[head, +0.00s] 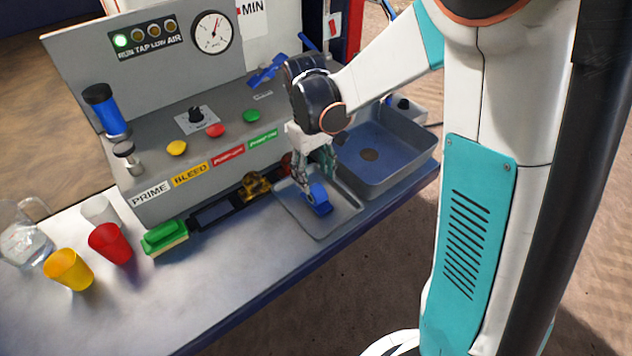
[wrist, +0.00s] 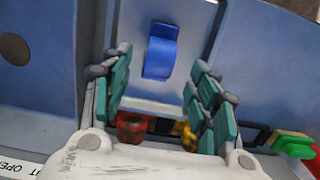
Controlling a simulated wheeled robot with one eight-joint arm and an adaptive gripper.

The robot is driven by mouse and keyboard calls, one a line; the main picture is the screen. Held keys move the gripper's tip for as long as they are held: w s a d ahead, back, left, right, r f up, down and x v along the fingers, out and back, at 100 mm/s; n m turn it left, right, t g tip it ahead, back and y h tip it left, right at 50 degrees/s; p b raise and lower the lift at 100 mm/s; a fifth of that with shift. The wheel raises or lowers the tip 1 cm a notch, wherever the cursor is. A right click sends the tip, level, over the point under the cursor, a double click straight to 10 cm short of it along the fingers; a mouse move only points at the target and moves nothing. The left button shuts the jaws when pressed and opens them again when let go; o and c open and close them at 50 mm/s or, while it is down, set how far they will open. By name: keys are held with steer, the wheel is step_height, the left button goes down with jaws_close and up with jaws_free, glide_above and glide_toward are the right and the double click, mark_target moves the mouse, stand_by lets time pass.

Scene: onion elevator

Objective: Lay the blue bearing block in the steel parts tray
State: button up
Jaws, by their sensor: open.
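The blue bearing block (head: 319,201) appears to lie in the shallow steel parts tray (head: 331,228), near its middle. In the wrist view the blue block (wrist: 159,56) shows against the bare steel tray (wrist: 190,14), ahead of and between the two teal fingers. My gripper (head: 316,178) is just above and behind the block in the head view. In the wrist view my gripper (wrist: 161,62) is open, with a gap between each finger and the block. The block's underside is hidden.
The control panel (head: 190,150) stands behind.

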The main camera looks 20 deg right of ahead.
mark_target(313, 185)
steer(key=s+r+m+t+p, duration=0.1)
steer(key=s+r+t, duration=0.1)
steer(key=s+r, duration=0.35)
steer(key=s+r+m+t, duration=0.1)
steer(key=s+r+t, duration=0.1)
steer(key=r, duration=0.6)
steer(key=s+r+m+t, duration=0.1)
steer(key=s+t, duration=0.3)
steer(key=s, duration=0.4)
steer(key=shift+s+r+m+t, duration=0.15)
steer(key=shift+r+m+t, duration=0.15)
steer(key=shift+r, duration=0.15)
steer(key=shift+d, duration=0.1)
